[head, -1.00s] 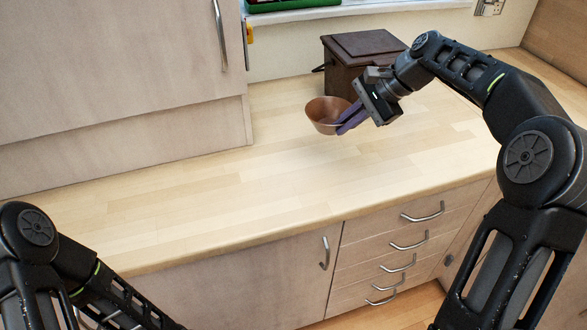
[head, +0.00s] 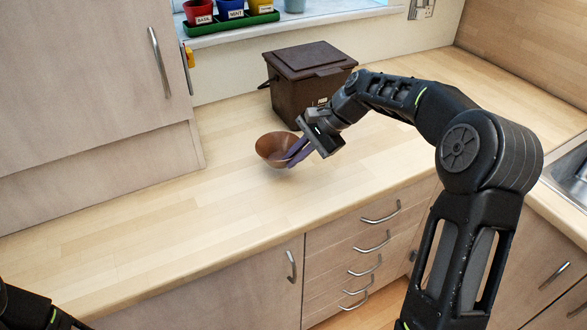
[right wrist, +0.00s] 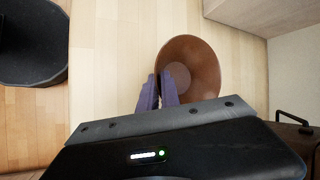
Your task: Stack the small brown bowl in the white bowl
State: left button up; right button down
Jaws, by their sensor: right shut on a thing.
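The small brown bowl (head: 272,146) is held upright by its right-hand rim, over the wooden counter in the head view. My right gripper (head: 298,152) is shut on that rim with its purple fingers. In the right wrist view the bowl (right wrist: 190,62) opens toward the camera, with the gripper fingers (right wrist: 158,90) at its lower left edge. I cannot tell exactly how high the bowl is above the counter. My left arm shows only at the lower left corner of the head view, and its gripper is out of frame. No white bowl is visible.
A brown lidded bin (head: 308,78) stands on the counter (head: 190,215) behind the bowl. Labelled pots in a green tray (head: 232,22) are on the windowsill. A cabinet (head: 85,90) stands at the left. A sink (head: 572,172) is at the right. The counter's front left is clear.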

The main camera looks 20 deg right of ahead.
jog(key=shift+f, duration=2)
jog(key=shift+f, duration=0.2)
jog(key=c, duration=1.6)
grip_release()
jog(key=shift+r, duration=0.2)
jog(key=v, duration=1.2)
jog(key=shift+b, duration=0.35)
